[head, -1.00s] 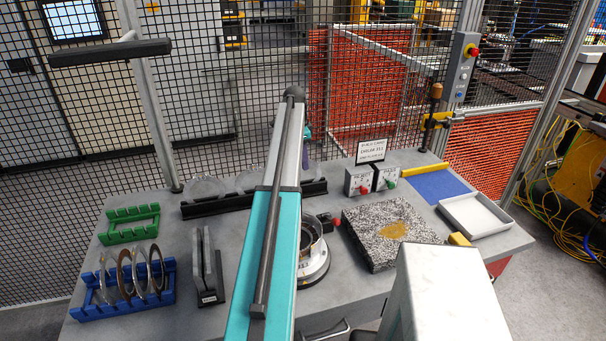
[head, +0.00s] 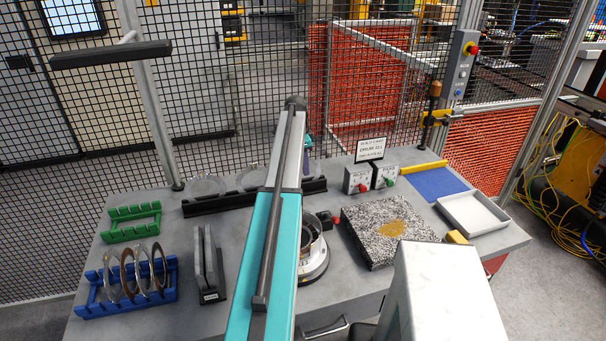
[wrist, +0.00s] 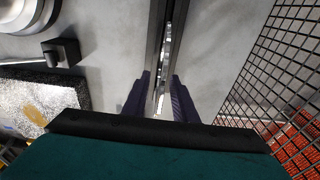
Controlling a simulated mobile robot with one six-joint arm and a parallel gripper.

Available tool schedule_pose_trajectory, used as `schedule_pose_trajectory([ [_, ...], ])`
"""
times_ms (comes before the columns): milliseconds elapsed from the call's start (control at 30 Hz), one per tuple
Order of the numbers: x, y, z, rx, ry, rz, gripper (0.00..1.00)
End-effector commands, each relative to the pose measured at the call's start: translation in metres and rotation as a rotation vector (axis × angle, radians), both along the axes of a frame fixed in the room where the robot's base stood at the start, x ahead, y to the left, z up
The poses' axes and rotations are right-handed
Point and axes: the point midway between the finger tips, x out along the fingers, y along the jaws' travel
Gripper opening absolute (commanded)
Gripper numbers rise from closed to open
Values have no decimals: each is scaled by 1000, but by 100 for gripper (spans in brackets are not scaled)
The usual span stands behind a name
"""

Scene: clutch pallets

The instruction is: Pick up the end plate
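I take the end plate to be the shiny thin plate (wrist: 163,85) standing on edge in the long black rack (wrist: 176,25) in the wrist view. My gripper (wrist: 160,82) has its two dark purple fingers on either side of this plate, with gaps showing, so it looks open. In the head view the long black rack (head: 225,203) runs along the back of the bench and holds clear-looking discs (head: 207,186). My arm hides much of its right part and most of my gripper; a bit of purple finger shows beside the arm.
A blue rack (head: 95,309) with several rings, a green rack (head: 130,234) and a short black holder (head: 211,297) stand left. A round housing (head: 317,262), a granite block (head: 370,255) and a white tray (head: 474,225) lie right. Mesh fence (wrist: 265,80) rises close behind the long rack.

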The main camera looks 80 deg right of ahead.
Motion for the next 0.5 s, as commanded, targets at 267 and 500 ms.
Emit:
schedule_pose_trajectory([
  [267, 0, 0, 0, 0, 0, 1, 0],
  [500, 1, 0, 1, -1, 0, 1, 0],
])
